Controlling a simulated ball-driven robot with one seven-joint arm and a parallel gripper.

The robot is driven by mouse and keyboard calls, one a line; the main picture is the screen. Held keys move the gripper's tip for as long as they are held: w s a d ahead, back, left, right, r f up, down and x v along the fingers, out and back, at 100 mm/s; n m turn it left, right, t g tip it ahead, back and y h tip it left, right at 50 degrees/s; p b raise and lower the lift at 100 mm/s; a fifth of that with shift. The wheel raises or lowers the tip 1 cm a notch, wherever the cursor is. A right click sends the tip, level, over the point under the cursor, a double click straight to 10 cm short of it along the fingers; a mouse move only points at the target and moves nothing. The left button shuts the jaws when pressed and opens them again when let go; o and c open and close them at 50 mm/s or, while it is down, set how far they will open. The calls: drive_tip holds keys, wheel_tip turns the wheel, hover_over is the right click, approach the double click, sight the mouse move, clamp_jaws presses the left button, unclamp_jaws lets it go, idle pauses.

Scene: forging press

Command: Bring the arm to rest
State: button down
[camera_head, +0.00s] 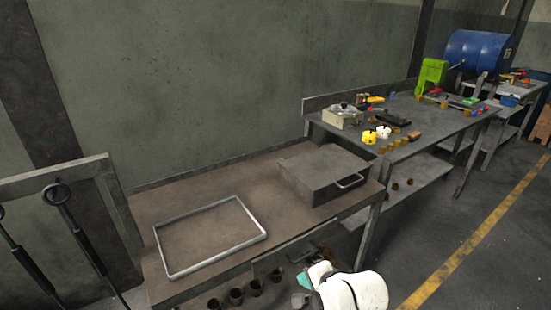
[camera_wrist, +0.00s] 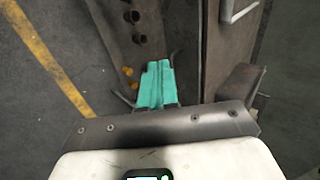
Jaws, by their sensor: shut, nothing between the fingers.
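My arm (camera_head: 358,290), white, shows at the bottom of the head view, in front of the workbench (camera_head: 290,238). My gripper (camera_wrist: 156,66) has teal fingers that lie together in the wrist view, shut with nothing between them. Its teal part also shows in the head view (camera_head: 318,272), low beside the front edge of the bench and below the tabletop level. In the wrist view the fingers point toward the lower shelf (camera_wrist: 128,40); I cannot tell whether they touch anything.
A metal frame (camera_head: 168,272) and a grey box with a handle (camera_head: 322,172) sit on the bench. Several dark cups (camera_head: 237,296) stand beneath. A second bench (camera_head: 432,122) holds tools. Open floor with a yellow line (camera_head: 470,245) lies at right.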

drive_tip(key=s+d+f+n+g+h, duration=0.1)
drive_tip(key=s+d+f+n+g, duration=0.15)
drive_tip(key=s+d, duration=0.55)
drive_tip(key=s+d+f+n+g+h, duration=0.1)
drive_tip(key=s+d+f+n+h, duration=0.2)
drive_tip(key=s, duration=0.9)
drive_tip(key=s+d+n+g, duration=0.2)
drive_tip(key=s+d+n, duration=0.1)
drive_tip(key=s, duration=0.6)
drive_tip(key=s+d+n+g, duration=0.1)
drive_tip(key=s+d+n, duration=0.2)
drive_tip(key=s, duration=0.6)
drive_tip(key=shift+d+r+g+h, duration=0.15)
drive_tip(key=shift+r+g+h, duration=0.15)
drive_tip(key=shift+g+h, duration=0.1)
